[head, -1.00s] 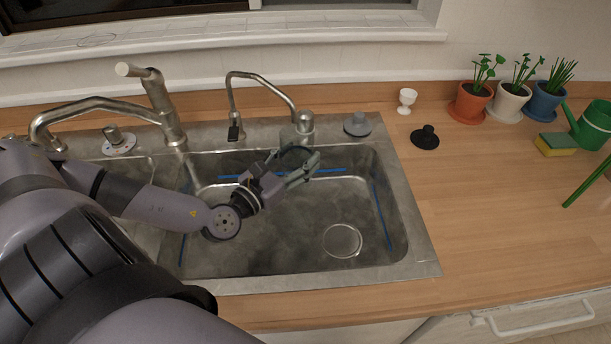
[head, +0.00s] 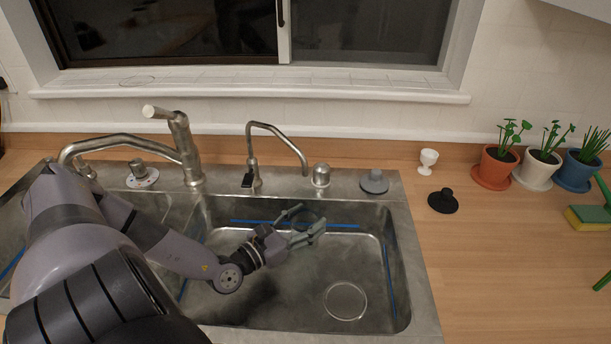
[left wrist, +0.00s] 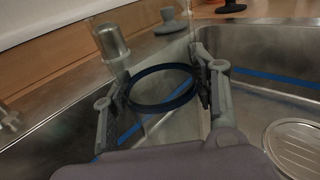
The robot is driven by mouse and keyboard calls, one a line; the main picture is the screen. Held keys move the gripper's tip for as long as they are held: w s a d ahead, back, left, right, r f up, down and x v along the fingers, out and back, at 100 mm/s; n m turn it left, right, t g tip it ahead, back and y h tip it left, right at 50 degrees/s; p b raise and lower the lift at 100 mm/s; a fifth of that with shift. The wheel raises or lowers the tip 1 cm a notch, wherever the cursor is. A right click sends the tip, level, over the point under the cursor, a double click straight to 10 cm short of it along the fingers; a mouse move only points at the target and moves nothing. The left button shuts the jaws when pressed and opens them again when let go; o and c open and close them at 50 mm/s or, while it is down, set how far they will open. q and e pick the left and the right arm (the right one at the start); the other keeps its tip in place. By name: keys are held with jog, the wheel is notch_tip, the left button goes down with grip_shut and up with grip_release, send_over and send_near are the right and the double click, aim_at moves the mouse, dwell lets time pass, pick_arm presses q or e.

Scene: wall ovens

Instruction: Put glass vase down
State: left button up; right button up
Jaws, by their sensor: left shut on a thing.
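My left gripper (head: 309,224) is over the right basin of the metal sink (head: 345,300), near its back wall. It is shut on the glass vase (head: 303,213), which is clear and hard to make out in the head view. In the left wrist view the vase shows as a dark ring (left wrist: 163,107) with faint see-through glass above it, between the two fingers. The vase's full outline cannot be seen, and I cannot tell whether it touches the sink. My right gripper is not in view.
Faucets (head: 185,150) and a soap pump (head: 321,176) stand behind the basin. A grey stopper (head: 374,182) is on the sink's rim. A black stopper (head: 443,201), a white egg cup (head: 428,161) and potted plants (head: 495,167) stand on the right counter (head: 500,270).

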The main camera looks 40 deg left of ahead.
aim_at(295, 233)
pick_arm(q)
jog(key=shift+a+f, duration=0.1)
jog(key=shift+f, duration=1)
jog(key=shift+f, duration=0.1)
jog(key=o, duration=1.4)
jog(key=shift+s, duration=0.15)
jog(key=s, duration=0.4)
jog(key=s+b, duration=0.1)
jog(key=s, duration=0.2)
jog(key=shift+s+a, duration=0.1)
jog(key=shift+a, duration=0.15)
